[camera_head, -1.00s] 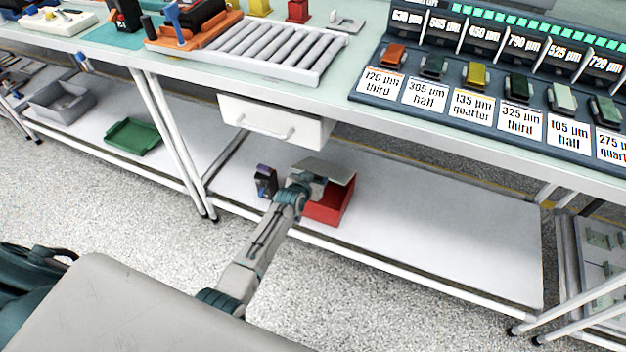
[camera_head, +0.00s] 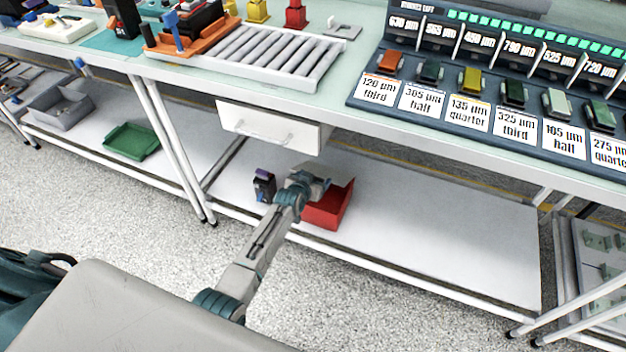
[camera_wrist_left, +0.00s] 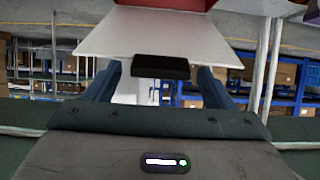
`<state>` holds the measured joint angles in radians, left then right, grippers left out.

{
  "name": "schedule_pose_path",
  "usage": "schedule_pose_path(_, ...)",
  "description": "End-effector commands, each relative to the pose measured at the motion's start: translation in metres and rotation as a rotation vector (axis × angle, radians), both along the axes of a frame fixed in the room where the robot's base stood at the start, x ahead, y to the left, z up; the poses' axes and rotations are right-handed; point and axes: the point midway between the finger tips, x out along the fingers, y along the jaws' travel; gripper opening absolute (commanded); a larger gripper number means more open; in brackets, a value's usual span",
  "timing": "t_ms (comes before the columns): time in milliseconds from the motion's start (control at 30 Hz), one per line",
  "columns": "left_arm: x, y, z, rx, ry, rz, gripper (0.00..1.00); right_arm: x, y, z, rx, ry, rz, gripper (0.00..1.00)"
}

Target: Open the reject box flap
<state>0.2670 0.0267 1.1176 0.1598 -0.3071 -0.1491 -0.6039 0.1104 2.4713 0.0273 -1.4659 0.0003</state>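The red reject box (camera_head: 326,210) sits on the lower shelf under the bench, and its red upper part shows in the head view. My left gripper (camera_head: 318,184) is at the box's upper left and hides part of it. In the left wrist view the pale flap (camera_wrist_left: 160,33) spans the area ahead of the fingers, with a dark tab (camera_wrist_left: 160,67) on its near edge. My left gripper's fingers (camera_wrist_left: 157,82) are apart on either side of the tab, with gaps between. The flap is hard to make out in the head view. My right gripper is not in view.
A small dark device (camera_head: 264,187) stands just left of the box. A white drawer (camera_head: 270,126) hangs under the bench above it. The lower shelf (camera_head: 440,235) is clear to the right. A green tray (camera_head: 131,141) lies on the shelf at left.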

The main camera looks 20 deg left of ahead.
Motion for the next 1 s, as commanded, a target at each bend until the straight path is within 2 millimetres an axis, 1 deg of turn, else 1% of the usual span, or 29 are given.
schedule_pose_path(267,-0.003,0.0,0.0,0.0,0.004,0.0,0.76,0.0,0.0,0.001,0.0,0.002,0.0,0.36)
schedule_pose_path(367,-0.011,0.0,0.003,0.0,0.005,0.0,0.76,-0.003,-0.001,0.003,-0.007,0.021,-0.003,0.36)
schedule_pose_path(500,-0.03,0.001,0.015,0.001,0.004,0.0,0.76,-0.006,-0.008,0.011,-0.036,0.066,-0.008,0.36)
schedule_pose_path(633,-0.052,0.002,0.027,0.001,0.004,0.0,0.76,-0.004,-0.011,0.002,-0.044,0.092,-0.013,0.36)
schedule_pose_path(800,-0.078,0.003,0.04,0.001,0.004,0.0,0.76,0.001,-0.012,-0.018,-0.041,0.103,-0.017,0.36)
schedule_pose_path(1000,-0.093,0.003,0.049,0.0,0.003,0.0,0.76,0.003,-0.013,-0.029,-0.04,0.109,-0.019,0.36)
